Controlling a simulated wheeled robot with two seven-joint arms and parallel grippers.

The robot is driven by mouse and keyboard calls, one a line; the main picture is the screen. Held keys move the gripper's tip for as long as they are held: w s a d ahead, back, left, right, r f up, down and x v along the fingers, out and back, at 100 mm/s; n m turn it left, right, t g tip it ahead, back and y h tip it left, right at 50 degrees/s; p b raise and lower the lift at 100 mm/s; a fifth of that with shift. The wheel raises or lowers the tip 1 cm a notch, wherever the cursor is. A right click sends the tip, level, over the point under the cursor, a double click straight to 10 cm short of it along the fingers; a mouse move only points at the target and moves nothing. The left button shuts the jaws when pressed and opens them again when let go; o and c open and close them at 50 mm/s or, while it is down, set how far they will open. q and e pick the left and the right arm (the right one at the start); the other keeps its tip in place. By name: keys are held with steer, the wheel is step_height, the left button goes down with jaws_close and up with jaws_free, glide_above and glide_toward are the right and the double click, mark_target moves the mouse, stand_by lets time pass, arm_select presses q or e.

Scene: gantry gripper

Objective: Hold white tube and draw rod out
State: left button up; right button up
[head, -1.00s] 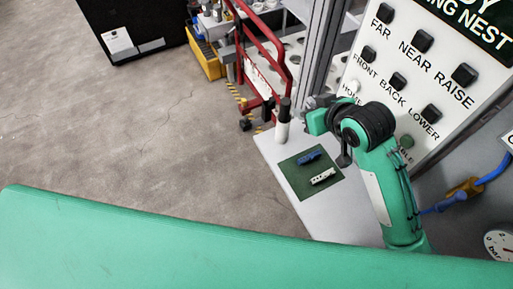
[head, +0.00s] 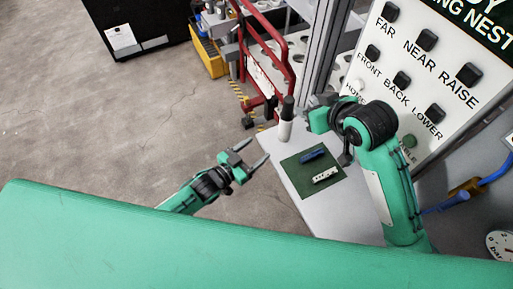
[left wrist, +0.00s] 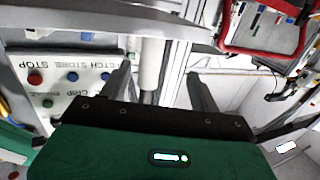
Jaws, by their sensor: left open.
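The white tube (head: 286,130) stands upright at the left edge of the white table, with the dark rod (head: 288,106) sticking out of its top. My left gripper (head: 254,154) is open and empty, left of the tube and apart from it. In the left wrist view a white cylinder that looks like the tube (left wrist: 150,65) shows between the two spread fingers of my left gripper (left wrist: 160,85). My right gripper (head: 314,104) is by the control panel, just right of the rod; its fingers are too small and overlapped to read.
The white table (head: 340,215) carries a green mat (head: 297,182) with a blue block (head: 311,155) and a white block (head: 325,175). A button panel (head: 425,85) stands behind my right arm. A red frame (head: 262,50) is behind the tube.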

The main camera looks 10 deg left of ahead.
mark_target(289, 125)
arm_select(q)
steer(key=shift+h, duration=0.5)
steer(key=x, duration=0.4)
steer(key=r+x, duration=0.1)
steer(key=x, duration=0.4)
steer(key=r+x, duration=0.1)
steer(key=x, duration=0.4)
steer(key=shift+s+d+r, duration=0.2)
steer(key=shift+d, duration=0.2)
steer(key=shift+c, duration=0.2)
